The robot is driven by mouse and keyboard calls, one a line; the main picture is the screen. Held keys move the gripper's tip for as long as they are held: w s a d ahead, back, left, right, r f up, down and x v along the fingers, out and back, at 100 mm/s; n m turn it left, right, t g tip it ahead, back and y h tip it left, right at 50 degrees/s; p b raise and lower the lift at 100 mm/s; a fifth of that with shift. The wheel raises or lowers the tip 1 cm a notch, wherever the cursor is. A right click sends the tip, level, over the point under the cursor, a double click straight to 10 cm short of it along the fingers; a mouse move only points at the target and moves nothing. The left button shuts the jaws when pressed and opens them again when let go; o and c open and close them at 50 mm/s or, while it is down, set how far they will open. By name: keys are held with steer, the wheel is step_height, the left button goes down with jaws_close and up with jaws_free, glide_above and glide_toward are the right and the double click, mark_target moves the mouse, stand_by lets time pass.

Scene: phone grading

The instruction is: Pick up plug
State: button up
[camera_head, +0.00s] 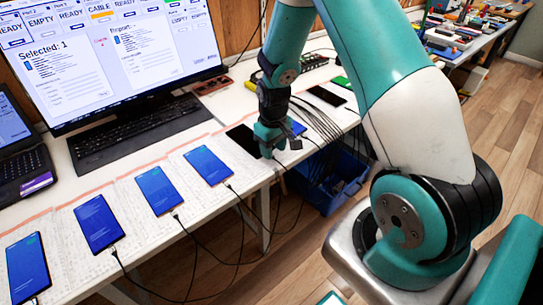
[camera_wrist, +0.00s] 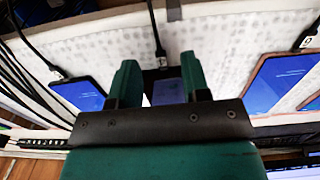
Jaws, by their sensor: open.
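My gripper (camera_head: 272,151) points down over the front edge of the table, beside a dark-screened phone (camera_head: 242,140). In the wrist view my gripper (camera_wrist: 158,68) is open, with its two teal fingers apart. A black cable runs down to a small plug (camera_wrist: 160,57) that lies between the fingers, at the end of a phone (camera_wrist: 167,91). The fingers hide part of that phone, and I cannot tell whether they touch the plug. Other plugs show in the wrist view, at the left phone (camera_wrist: 57,73) and the right phone (camera_wrist: 306,40).
Several blue-screened phones (camera_head: 158,190) lie in a row on the white table, with cables hanging over its front edge. A keyboard (camera_head: 135,132) and monitor (camera_head: 110,60) stand behind. A blue bin (camera_head: 330,195) sits below. Loose cables (camera_head: 318,118) run close to the right of my gripper.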

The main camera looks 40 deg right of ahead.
steer(key=shift+f, duration=1.05)
steer(key=shift+f, duration=0.25)
jaws_close()
